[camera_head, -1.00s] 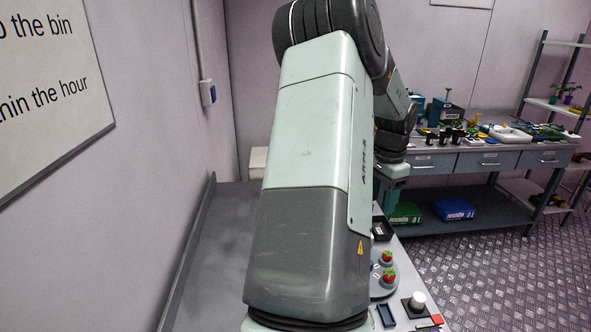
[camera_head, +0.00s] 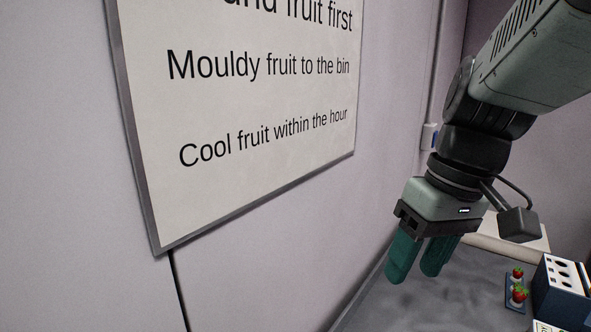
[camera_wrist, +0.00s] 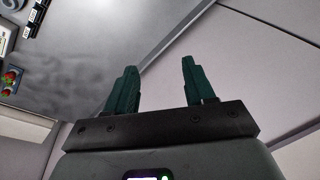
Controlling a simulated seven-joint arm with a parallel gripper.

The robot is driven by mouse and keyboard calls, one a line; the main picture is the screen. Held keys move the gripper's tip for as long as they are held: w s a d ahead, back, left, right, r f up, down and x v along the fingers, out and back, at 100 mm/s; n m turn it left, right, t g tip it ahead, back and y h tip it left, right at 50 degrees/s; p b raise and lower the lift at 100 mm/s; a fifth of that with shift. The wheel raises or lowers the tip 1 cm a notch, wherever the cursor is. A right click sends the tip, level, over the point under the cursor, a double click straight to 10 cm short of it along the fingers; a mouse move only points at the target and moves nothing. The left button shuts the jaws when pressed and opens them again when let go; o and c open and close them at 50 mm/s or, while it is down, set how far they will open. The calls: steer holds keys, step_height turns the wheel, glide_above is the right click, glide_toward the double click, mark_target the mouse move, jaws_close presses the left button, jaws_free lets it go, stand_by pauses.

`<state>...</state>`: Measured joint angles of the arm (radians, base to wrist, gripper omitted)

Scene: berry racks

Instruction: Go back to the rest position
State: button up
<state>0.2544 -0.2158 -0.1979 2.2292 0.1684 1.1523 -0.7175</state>
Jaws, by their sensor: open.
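My gripper (camera_head: 418,262) has green fingers and hangs in the air above the grey bench top (camera_head: 440,300) near the wall. The fingers are apart with nothing between them. The wrist view also shows my gripper (camera_wrist: 157,80) open and empty, with bare bench and wall beyond it. Two red berries (camera_head: 518,284) sit on a small blue rack to the right of the gripper, well apart from it. Berries (camera_wrist: 10,77) also show at the left edge of the wrist view.
A blue and white box with round holes (camera_head: 562,290) stands at the right edge, beside the berries. A wall sign (camera_head: 240,110) about fruit fills much of the left. The bench below the gripper is clear.

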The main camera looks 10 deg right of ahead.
steer(key=s+a+n, duration=0.9)
steer(key=w+r+m+t, duration=0.1)
steer(key=m, duration=0.2)
steer(key=w+r+m+t+h, duration=0.1)
steer(key=m+t, duration=0.1)
steer(key=m, duration=0.2)
steer(key=w+r+m+t+h, duration=0.1)
steer(key=w+m, duration=0.1)
steer(key=m, duration=0.1)
steer(key=shift+w+a+r+m+t, duration=0.15)
steer(key=shift+r+m+t, duration=0.1)
steer(key=shift+m+t, duration=0.15)
